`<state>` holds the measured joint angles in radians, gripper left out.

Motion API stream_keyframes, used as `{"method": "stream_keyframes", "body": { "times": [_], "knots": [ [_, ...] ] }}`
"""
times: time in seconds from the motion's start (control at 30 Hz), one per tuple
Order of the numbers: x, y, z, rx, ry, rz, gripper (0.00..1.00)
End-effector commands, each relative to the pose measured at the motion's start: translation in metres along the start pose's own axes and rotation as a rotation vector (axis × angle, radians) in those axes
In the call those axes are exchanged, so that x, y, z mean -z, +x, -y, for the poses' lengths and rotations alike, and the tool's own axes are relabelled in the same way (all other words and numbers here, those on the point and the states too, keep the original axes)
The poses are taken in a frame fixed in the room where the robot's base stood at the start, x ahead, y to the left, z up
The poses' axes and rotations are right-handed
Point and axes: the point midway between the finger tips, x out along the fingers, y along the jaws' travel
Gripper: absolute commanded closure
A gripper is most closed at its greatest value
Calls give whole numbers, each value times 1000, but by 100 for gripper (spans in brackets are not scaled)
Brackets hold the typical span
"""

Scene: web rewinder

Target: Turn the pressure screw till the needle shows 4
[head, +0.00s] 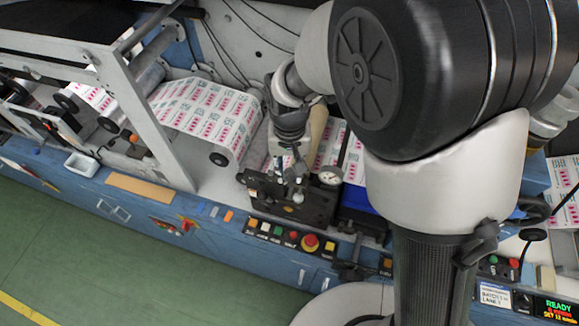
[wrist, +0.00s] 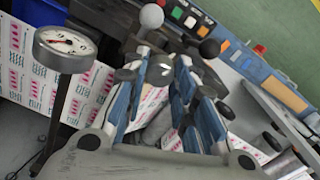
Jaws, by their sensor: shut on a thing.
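My gripper (wrist: 163,78) points down at the black pressure unit (head: 291,203) on the machine. Its two blue-grey fingers are shut on the head of the pressure screw (wrist: 160,70), which shows as a grey piece between the fingertips. In the head view my gripper (head: 291,167) and wrist hide most of the screw. The round white gauge (wrist: 66,43) stands on a thin dark stem left of the fingers in the wrist view. A short red needle shows on its dial, but I cannot read the number. The gauge (head: 330,176) also shows right of my gripper in the head view, too small to read.
A white ball knob (wrist: 152,15) and a black ball knob (wrist: 209,48) stand close beyond the fingers. A red emergency button (head: 310,242) sits on the control strip in front. The printed web (head: 205,115) runs behind. My arm covers the right side.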

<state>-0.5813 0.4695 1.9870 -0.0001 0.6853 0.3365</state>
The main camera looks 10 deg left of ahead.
Motion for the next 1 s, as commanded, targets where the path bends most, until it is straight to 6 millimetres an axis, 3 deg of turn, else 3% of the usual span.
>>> {"method": "stream_keyframes", "body": {
  "times": [0.27,0.3,0.6,1.0],
  "knots": [
    [1,-1,0,1,0,-3,99],
    [1,-1,0,1,0,-3,74],
    [0,0,0,0,0,-1,54],
    [1,-7,0,1,-1,-2,54]
  ]
}}
